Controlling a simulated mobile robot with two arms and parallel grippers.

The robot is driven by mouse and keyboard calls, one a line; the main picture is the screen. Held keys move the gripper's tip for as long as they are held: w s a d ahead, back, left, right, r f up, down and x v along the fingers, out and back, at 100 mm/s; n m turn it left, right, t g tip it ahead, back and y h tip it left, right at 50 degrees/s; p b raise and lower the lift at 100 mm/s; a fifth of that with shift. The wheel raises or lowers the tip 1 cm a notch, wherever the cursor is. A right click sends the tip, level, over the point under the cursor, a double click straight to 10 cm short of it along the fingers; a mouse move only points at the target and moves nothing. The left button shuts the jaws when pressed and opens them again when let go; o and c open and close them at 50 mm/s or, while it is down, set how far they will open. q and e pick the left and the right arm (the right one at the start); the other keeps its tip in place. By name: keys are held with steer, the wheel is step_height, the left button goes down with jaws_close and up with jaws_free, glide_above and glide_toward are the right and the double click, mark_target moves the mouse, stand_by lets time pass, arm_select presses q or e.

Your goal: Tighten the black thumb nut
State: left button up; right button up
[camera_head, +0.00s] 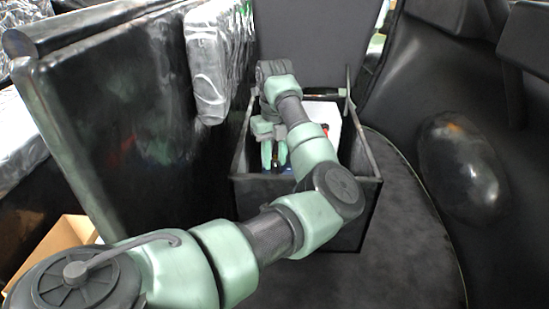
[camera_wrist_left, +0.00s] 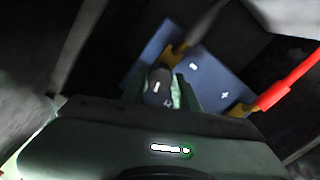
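A blue battery-like block (camera_wrist_left: 210,75) with yellow-orange terminals sits inside the black box, seen in the left wrist view. A dark rounded knob, apparently the black thumb nut (camera_wrist_left: 158,88), stands over the left terminal. My left gripper (camera_wrist_left: 161,75) has its two green fingers on either side of this knob. The fingers look open, with a narrow gap; whether one touches the knob is hard to tell. In the head view my left gripper (camera_head: 274,152) points down into the box, and only a little of the blue block (camera_head: 286,170) shows. My right gripper is out of view.
A red cable end (camera_wrist_left: 285,88) with a yellow-orange terminal lies at the right of the block. The open black box (camera_head: 367,165) has walls close around my gripper. A tall dark panel (camera_head: 125,120) stands left, and a black curved body (camera_head: 460,165) stands right.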

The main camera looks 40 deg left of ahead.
arm_select(q)
jaws_close()
steer(key=shift+r+m+p, duration=0.2)
steer(key=shift+m+p, duration=0.5)
steer(key=shift+f+m+p, duration=0.1)
steer(key=shift+m+p, duration=0.3)
steer(key=shift+m, duration=0.4)
steer(key=shift+f, duration=0.1)
steer(key=o, duration=0.9)
jaws_free()
steer(key=shift+c, duration=0.2)
